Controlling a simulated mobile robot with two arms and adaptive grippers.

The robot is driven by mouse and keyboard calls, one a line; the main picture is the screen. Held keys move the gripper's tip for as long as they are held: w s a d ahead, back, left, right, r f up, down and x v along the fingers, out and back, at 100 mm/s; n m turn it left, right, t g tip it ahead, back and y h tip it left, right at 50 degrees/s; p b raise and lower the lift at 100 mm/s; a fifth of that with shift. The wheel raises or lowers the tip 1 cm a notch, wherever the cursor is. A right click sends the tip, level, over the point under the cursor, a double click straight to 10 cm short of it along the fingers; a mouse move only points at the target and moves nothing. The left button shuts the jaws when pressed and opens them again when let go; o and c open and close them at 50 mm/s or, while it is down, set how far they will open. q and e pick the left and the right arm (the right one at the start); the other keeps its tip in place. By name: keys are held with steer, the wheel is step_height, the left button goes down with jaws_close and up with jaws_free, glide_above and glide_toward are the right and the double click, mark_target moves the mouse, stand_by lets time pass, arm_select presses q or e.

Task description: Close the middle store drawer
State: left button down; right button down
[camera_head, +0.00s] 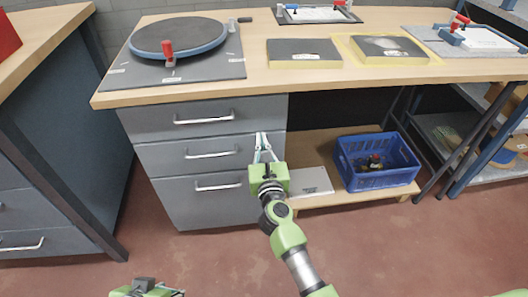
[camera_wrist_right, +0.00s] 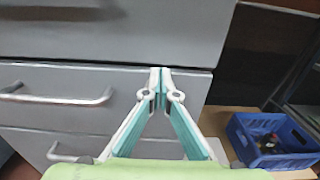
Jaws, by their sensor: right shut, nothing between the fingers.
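The grey drawer unit under the workbench has three drawers, one above another. The middle drawer (camera_head: 165,157) has a silver bar handle (camera_head: 211,154); its front looks about flush with its neighbours, and a small gap is hard to tell. In the wrist view the middle drawer (camera_wrist_right: 70,82) shows its top edge and handle (camera_wrist_right: 55,98). My right gripper (camera_head: 263,136) is shut and empty, its tips at the upper right end of the middle drawer front. In the wrist view the tips (camera_wrist_right: 160,72) overlap that edge; contact is unclear. My left gripper (camera_head: 145,288) is only partly in view.
The top drawer (camera_head: 150,118) and bottom drawer (camera_head: 180,203) look shut. A low wooden shelf (camera_head: 340,198) right of the unit bears a blue crate (camera_head: 385,178) and a flat light panel (camera_head: 311,182). The workbench top (camera_head: 260,80) overhangs above. Red floor in front is clear.

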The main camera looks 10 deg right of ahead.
steer(key=shift+w+d+r, duration=0.1)
steer(key=shift+w+r, duration=0.05)
steer(key=shift+r, duration=0.15)
steer(key=s, duration=1.2)
steer(key=shift+s+f, duration=0.15)
steer(key=shift+f, duration=0.1)
